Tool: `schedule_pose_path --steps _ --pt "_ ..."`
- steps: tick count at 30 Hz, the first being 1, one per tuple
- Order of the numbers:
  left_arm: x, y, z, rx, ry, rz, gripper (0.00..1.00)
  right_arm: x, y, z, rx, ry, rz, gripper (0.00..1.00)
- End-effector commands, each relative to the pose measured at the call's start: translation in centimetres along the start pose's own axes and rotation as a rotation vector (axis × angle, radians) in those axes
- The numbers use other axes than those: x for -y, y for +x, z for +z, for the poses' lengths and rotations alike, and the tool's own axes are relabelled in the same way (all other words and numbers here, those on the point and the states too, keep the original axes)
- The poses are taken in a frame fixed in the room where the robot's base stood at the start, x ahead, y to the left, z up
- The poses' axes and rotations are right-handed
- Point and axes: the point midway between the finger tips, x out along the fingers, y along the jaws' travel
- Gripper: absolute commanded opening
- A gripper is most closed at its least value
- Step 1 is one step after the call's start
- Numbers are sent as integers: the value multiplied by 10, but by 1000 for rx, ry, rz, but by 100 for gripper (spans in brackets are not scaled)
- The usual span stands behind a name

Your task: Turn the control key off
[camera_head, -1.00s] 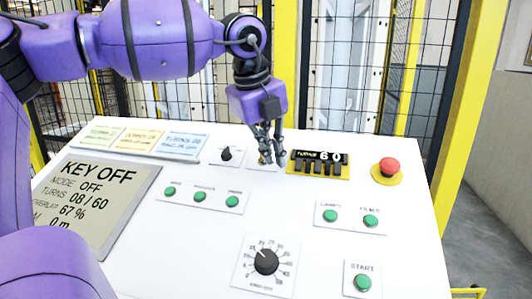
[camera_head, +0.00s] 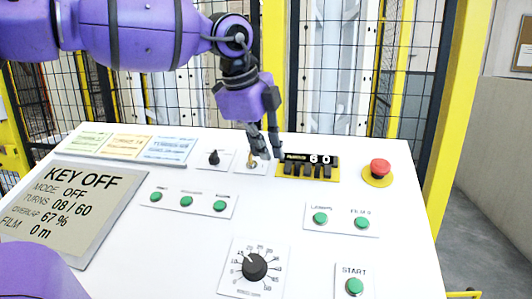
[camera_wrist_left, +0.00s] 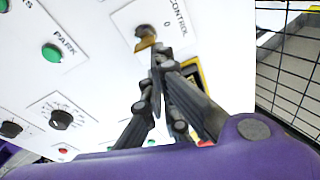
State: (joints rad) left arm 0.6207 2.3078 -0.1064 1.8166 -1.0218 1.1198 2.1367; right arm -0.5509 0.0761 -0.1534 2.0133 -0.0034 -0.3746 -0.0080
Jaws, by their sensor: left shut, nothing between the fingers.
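The control key (camera_head: 251,161) is a small brass-coloured key on a white plate at the back of the sloping panel. In the left wrist view the key (camera_wrist_left: 145,38) sits under the word CONTROL, near a 0 mark. My left gripper (camera_head: 269,156) is shut and empty, its fingertips just right of the key. In the left wrist view the closed fingertips (camera_wrist_left: 157,54) are close below the key; I cannot tell whether they touch it. The display (camera_head: 75,210) reads KEY OFF and MODE OFF. My right gripper is not in view.
A red emergency button (camera_head: 379,168), several green buttons and a large dial (camera_head: 254,267) are on the panel. Wire fencing with yellow posts stands behind.

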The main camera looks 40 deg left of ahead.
Motion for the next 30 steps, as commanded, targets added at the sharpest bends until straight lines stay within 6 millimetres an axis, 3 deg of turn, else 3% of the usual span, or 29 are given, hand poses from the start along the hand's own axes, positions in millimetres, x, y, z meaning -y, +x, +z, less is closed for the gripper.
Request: schedule_pose_path --steps 21,30 --pt "4 -1 5 12 0 -3 0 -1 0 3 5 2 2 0" --pt "2 -4 12 11 -2 -4 0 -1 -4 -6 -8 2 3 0"
